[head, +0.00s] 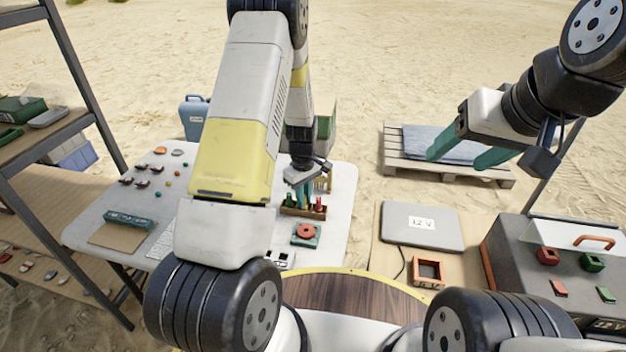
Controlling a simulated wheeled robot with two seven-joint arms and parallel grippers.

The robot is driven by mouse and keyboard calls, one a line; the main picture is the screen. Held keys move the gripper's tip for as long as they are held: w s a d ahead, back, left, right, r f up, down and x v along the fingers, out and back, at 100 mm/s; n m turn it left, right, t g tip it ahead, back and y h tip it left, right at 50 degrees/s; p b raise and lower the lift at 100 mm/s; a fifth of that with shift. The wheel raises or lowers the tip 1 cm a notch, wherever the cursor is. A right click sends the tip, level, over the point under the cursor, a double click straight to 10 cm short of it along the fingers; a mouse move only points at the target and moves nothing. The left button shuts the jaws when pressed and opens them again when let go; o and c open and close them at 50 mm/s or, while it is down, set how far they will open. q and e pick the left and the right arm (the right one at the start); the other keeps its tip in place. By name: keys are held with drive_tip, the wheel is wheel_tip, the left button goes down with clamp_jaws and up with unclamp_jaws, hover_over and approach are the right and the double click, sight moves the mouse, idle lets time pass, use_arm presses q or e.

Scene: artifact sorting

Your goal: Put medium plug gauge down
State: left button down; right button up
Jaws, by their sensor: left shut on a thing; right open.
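My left gripper (304,197) points down over a small brown wooden rack (290,211) on the white table. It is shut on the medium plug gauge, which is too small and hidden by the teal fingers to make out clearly. A green-handled piece (289,200) stands at the rack's left and a red-handled piece (319,203) at its right, with the fingers between them. I cannot tell whether the held gauge touches the rack. My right gripper (462,153) is open and empty, raised in front of the pallet.
A teal block with a red ring (306,234) lies just in front of the rack. My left arm covers the middle of the white table (95,225). A grey laptop-like case (422,226) and a red square frame (428,271) lie to the right, beside a grey box (520,270).

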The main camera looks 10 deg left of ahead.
use_arm(q)
drive_tip(key=shift+f, duration=0.1)
drive_tip(key=c, duration=1.4)
unclamp_jaws()
wheel_tip(320, 180, up, 20)
drive_tip(key=s+m+t, duration=0.1)
drive_tip(key=s+m, duration=0.1)
drive_tip(key=s+r+m+t, duration=0.1)
drive_tip(key=s+r+m, duration=0.2)
drive_tip(key=s+r, duration=0.2)
drive_tip(key=s+d+r+m+t+h, duration=0.1)
drive_tip(key=s+r+m+t, duration=0.1)
drive_tip(key=s+r, duration=0.4)
drive_tip(key=s+d+r+m+t+h, duration=0.1)
drive_tip(key=s+r+m, duration=0.3)
drive_tip(key=s, duration=0.7)
drive_tip(key=shift+s+r+t, duration=0.1)
drive_tip(key=shift+r+t, duration=0.5)
drive_tip(key=shift+r, duration=0.35)
